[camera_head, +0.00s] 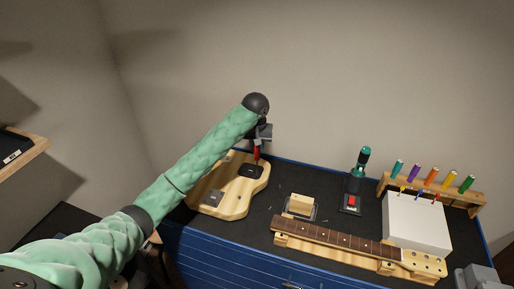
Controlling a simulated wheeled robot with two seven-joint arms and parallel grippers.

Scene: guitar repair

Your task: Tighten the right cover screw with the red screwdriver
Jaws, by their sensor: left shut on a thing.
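My left gripper (258,139) is above the back right part of the wooden guitar body (216,197), pointing down. It is shut on the red screwdriver (257,152), which stands about upright with its lower end at the dark cover (251,171) on the body. The cover screws are too small to make out, and I cannot tell whether the tip touches one.
A guitar neck (340,240) lies along the front of the blue bench. Behind it are a wooden block (300,204), a teal power tool (361,165) on a dark base, a white box (418,222) and a rack of coloured screwdrivers (470,197). Bare dark bench top lies between the body and the block.

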